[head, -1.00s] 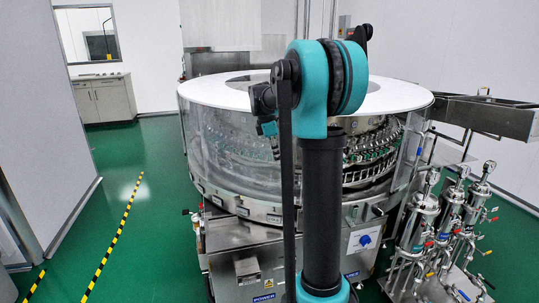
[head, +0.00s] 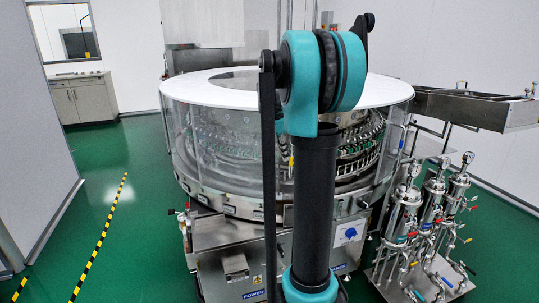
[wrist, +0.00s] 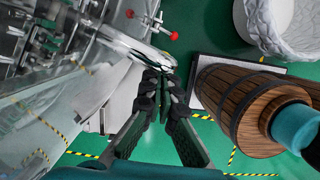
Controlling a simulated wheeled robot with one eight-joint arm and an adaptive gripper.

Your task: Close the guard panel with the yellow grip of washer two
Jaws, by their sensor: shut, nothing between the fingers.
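The round washer with a white ring top (head: 205,93) and clear panels (head: 228,135) stands in the middle of the head view, partly hidden by my arm. A small yellow piece (head: 291,163) shows just left of my arm; it may be the yellow grip, but I cannot tell. In the wrist view my gripper (wrist: 167,75) is shut and empty, with a clear curved panel (wrist: 75,95) and machine parts to its left. I cannot tell whether the fingertips touch the pale panel edge (wrist: 150,52) beyond them. The head view does not show my gripper.
Metal filter housings (head: 405,215) stand right of the washer. Green floor with a yellow-black line (head: 102,235) is clear at left.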

